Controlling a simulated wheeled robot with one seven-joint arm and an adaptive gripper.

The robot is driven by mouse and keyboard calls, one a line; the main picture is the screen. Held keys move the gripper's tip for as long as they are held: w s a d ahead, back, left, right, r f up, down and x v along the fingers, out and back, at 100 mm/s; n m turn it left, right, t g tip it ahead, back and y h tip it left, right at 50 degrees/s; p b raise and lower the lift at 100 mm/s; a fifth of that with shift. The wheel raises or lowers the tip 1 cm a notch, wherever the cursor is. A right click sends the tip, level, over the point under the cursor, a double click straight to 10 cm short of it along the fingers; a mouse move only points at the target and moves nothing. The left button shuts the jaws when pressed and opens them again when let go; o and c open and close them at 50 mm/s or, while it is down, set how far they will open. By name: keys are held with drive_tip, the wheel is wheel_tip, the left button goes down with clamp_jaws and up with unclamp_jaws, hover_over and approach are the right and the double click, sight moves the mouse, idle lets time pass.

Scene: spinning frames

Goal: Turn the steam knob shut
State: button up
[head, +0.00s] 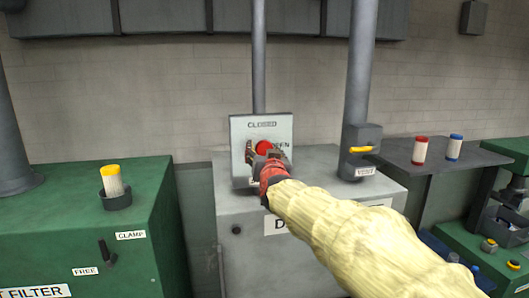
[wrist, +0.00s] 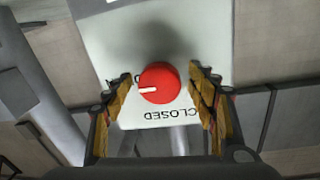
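The red steam knob (head: 263,147) sits on a pale upright plate (head: 246,128) marked CLOSED at the top and OPEN at the right. In the wrist view the knob (wrist: 165,85) is round, with a white mark pointing left. That view is upside down, so the mark points to the OPEN side. My gripper (head: 265,156) is in front of the plate, partly covering the knob and the lettering in the head view. In the wrist view my gripper (wrist: 160,78) is open, a finger on either side of the knob, with a visible gap at each side.
The plate stands on a grey cabinet (head: 230,205). A green machine (head: 60,215) with a yellow-topped filter (head: 113,180) is at left. A grey shelf (head: 440,154) holds red and blue-capped cylinders.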

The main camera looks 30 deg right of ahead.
drive_tip(key=shift+c, duration=1.2)
drive_tip(key=c, duration=0.7)
drive_tip(key=shift+c, duration=0.8)
drive_tip(key=shift+n, duration=0.3)
drive_tip(key=n+b, duration=0.1)
drive_tip(key=n, duration=0.3)
drive_tip(key=shift+f+n, duration=0.1)
drive_tip(key=shift+n, duration=0.2)
drive_tip(key=shift+d+n+t+y+b, duration=0.15)
drive_tip(key=shift+n+t+y+b, duration=0.2)
drive_tip(key=shift+n+b, duration=2.65)
drive_tip(key=shift+d+n+t+y+b, duration=0.1)
drive_tip(key=shift+n+t+y+b, duration=0.2)
drive_tip(key=shift+n+b, duration=2.7)
drive_tip(key=shift+n+p, duration=0.7)
drive_tip(key=shift+n, duration=0.3)
